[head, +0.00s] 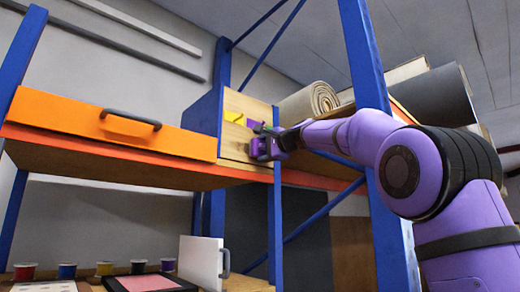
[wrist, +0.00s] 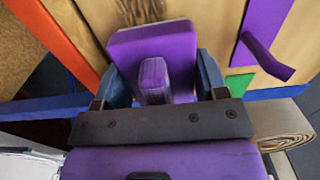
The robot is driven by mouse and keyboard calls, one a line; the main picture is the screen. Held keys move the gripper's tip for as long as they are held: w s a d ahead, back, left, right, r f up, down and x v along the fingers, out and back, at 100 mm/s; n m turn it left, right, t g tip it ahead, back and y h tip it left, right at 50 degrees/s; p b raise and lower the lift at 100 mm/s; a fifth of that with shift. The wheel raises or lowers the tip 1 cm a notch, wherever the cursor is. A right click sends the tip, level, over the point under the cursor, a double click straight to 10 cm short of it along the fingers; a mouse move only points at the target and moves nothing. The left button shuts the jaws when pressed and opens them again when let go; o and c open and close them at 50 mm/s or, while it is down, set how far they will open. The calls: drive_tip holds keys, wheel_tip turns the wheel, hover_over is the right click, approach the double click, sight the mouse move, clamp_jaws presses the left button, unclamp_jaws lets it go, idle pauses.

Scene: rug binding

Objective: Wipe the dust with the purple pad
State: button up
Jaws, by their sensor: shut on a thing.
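The purple pad (wrist: 180,42) is in the wrist view, a flat purple plate with a raised block handle. In the head view my gripper (head: 266,148) is at the lower part of the wooden panel (head: 236,142) on the blue rack, and the pad is too small to make out clearly. No dust can be made out with certainty; the pad and gripper cover part of the panel.
Yellow (head: 234,117) and purple (wrist: 262,50) pieces stick out from the panel near my gripper. Blue rack posts (head: 362,55) stand close to my arm. An orange drawer (head: 110,130) is left, a rolled rug (head: 308,102) right. Spools (head: 67,271) and a white door (head: 200,262) are below.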

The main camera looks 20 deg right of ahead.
sight(228, 143)
drive_tip(key=w+d, duration=0.2)
drive_tip(key=d, duration=0.5)
drive_tip(key=shift+w+d, duration=0.35)
drive_tip(key=shift+d, duration=0.05)
idle(0.5)
drive_tip(key=shift+s+a, duration=0.2)
drive_tip(key=shift+a, duration=0.6)
drive_tip(key=shift+s+a, duration=0.25)
drive_tip(key=shift+a, duration=0.5)
drive_tip(key=shift+s+a, duration=0.2)
drive_tip(key=shift+a, duration=0.6)
drive_tip(key=shift+s+a, duration=0.55)
drive_tip(key=shift+a, duration=0.85)
drive_tip(key=shift+s+a, duration=0.5)
drive_tip(key=shift+a, duration=0.9)
drive_tip(key=shift+s+a, duration=0.55)
drive_tip(key=shift+a, duration=0.85)
drive_tip(key=shift+s+a, duration=0.35)
drive_tip(key=shift+a, duration=0.75)
drive_tip(key=shift+s+a, duration=0.35)
drive_tip(key=shift+a, duration=0.75)
drive_tip(key=shift+s+a, duration=0.35)
drive_tip(key=shift+a, duration=0.75)
drive_tip(key=v, duration=0.6)
